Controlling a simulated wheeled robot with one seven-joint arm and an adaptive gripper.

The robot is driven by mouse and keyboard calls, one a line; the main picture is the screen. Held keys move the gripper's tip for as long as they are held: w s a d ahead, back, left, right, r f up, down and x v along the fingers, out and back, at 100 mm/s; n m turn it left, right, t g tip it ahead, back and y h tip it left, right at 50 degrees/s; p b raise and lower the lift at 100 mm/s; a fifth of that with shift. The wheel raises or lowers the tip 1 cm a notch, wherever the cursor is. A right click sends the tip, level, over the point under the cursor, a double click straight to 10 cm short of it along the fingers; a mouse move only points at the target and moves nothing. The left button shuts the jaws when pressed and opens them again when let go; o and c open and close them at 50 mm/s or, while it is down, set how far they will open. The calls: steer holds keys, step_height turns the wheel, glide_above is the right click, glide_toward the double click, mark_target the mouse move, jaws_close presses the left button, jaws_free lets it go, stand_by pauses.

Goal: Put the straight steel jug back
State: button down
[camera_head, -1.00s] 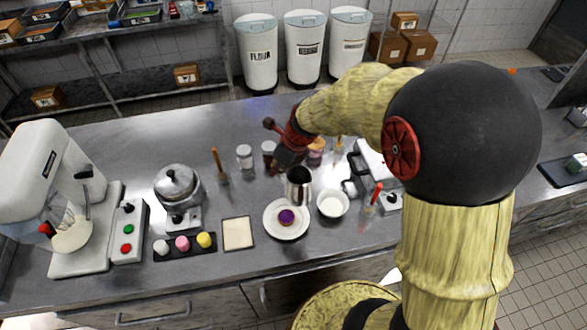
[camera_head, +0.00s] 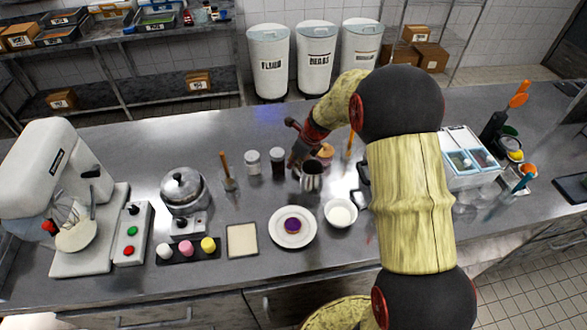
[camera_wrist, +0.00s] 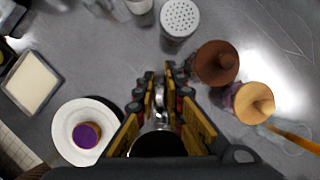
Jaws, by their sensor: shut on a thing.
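The straight steel jug (camera_head: 312,180) is upright behind the white plate (camera_head: 273,229) and the white bowl (camera_head: 341,213) in the head view. My gripper (camera_head: 300,165) is shut on the jug from its back left. In the wrist view the fingers close on the jug's shiny metal (camera_wrist: 160,122), and its dark mouth lies low between them. Whether the jug's base touches the counter cannot be told. The plate carries a small cake with a purple top (camera_head: 292,225).
Two shakers, one white-topped (camera_head: 252,162) and one dark-topped (camera_head: 278,162), stand left of my gripper. A wooden-topped jar (camera_head: 325,154) stands close behind the jug. A square cream-coloured tray (camera_head: 242,240) lies left of the plate. The counter behind the shakers is clear.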

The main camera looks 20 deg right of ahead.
steer(key=shift+w+d+f+b, duration=0.15)
steer(key=shift+f+b, duration=0.1)
steer(key=shift+f, duration=0.7)
steer(key=shift+w+f+b, duration=0.15)
steer(key=shift+f+b, duration=0.05)
steer(key=shift+f, duration=0.7)
steer(key=shift+f, duration=0.15)
steer(key=c, duration=1.9)
jaws_free()
